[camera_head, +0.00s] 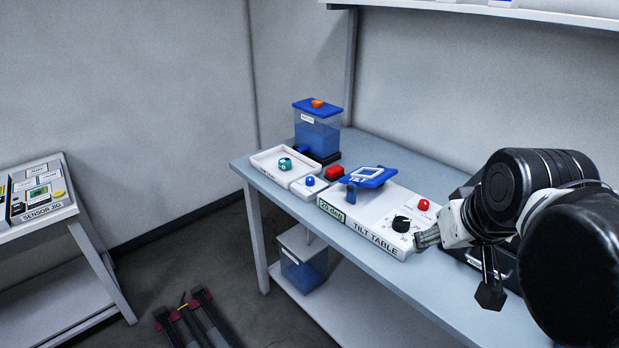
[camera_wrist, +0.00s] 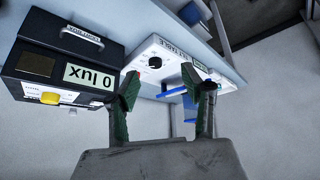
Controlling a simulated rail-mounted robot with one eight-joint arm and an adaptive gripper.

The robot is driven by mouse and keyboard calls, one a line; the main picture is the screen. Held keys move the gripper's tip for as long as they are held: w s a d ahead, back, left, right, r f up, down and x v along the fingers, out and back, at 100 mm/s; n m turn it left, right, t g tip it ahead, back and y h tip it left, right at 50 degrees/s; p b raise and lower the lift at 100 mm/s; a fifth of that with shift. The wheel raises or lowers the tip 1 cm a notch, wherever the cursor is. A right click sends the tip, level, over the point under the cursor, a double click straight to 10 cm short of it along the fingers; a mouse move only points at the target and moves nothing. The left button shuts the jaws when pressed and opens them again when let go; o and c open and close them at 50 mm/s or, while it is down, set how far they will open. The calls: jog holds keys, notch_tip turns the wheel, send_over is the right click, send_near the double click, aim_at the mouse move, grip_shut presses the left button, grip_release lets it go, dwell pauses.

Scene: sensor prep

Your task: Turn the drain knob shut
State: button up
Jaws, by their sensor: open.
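No knob carries a readable drain label. A blue knob (camera_head: 310,181) sits on a small white box (camera_head: 308,192) beside the white tray. A clear tank (camera_head: 317,133) with blue liquid and a blue lid stands behind, with an orange knob (camera_head: 317,103) on top. The white tilt table (camera_head: 371,225) has a black knob (camera_head: 401,224), which also shows in the wrist view (camera_wrist: 155,62). My gripper (camera_head: 428,238) is open and empty at the tilt table's right end, near the black knob. Its open fingers (camera_wrist: 160,85) show in the wrist view.
The tilt table bears a tilted blue plate (camera_head: 368,177) and a red button (camera_head: 424,204). A green-topped piece (camera_head: 285,164) lies in the white tray (camera_head: 262,158). A black box reading 0 lux (camera_wrist: 66,68) stands beside the tilt table.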

jog(key=w+a+r+n+g, duration=0.1)
jog(key=w+a+r+n, duration=0.1)
jog(key=w+r, duration=0.35)
jog(key=w+a+r+n+g, duration=0.1)
jog(key=w+a+r+n, duration=0.1)
jog(key=w, duration=0.7)
jog(key=n+g, duration=0.4)
jog(key=n, duration=0.7)
send_over(309, 178)
notch_tip(309, 178, down, 13)
jog(key=shift+m, duration=0.3)
notch_tip(309, 178, down, 13)
jog(key=shift+s+d+f, duration=0.1)
grip_shut()
